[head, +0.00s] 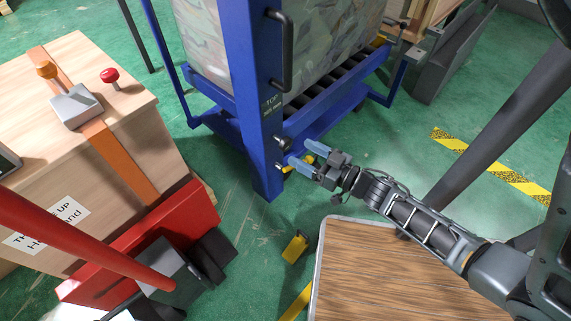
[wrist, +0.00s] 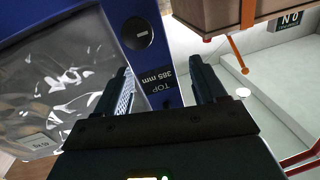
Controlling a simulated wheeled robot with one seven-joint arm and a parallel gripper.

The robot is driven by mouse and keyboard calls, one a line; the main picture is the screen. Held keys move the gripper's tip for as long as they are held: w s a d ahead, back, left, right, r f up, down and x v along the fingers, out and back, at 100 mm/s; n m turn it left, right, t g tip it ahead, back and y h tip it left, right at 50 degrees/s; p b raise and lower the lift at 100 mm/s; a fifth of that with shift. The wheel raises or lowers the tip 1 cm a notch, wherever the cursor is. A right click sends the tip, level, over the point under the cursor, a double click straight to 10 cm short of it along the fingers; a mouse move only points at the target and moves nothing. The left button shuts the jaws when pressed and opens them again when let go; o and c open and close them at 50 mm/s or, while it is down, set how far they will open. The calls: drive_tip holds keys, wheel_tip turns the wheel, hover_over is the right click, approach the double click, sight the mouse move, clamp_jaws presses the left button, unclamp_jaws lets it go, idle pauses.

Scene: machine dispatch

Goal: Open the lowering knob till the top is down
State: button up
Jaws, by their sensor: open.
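A round black knob (head: 283,143) sits low on the blue post (head: 266,170) of the lift, below a "TOP 385 mm" label (head: 272,104). In the wrist view the knob (wrist: 138,33) is a dark disc with a short pale bar, and the label (wrist: 160,80) appears upside down. My gripper (head: 302,156) is open and empty, close to the knob on its right in the head view. In the wrist view my gripper (wrist: 160,66) has its fingers apart, and the knob shows beyond the tips. The roller top (head: 335,82) of the lift carries a film-wrapped load (head: 335,35).
A wooden crate (head: 125,115) with a red and an orange knob stands at left, near a red machine (head: 160,235). A wood-grain table (head: 390,275) lies below my arm. A small yellow object (head: 295,248) is on the green floor. Yellow-black tape (head: 490,168) marks the floor at right.

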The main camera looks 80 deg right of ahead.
sight(289, 146)
drive_tip(key=shift+m+h, duration=0.3)
drive_tip(key=shift+m, duration=0.3)
drive_tip(key=w+d+f, duration=0.1)
drive_tip(key=w, duration=0.1)
drive_tip(key=w+d+f+b, duration=0.1)
drive_tip(key=w+d, duration=0.1)
drive_tip(key=w+d+f+b, duration=0.1)
drive_tip(key=w+d, duration=0.1)
drive_tip(key=shift+w+d+f, duration=0.15)
drive_tip(key=shift+w+f, duration=0.1)
drive_tip(key=shift+w, duration=0.05)
drive_tip(key=c, duration=1)
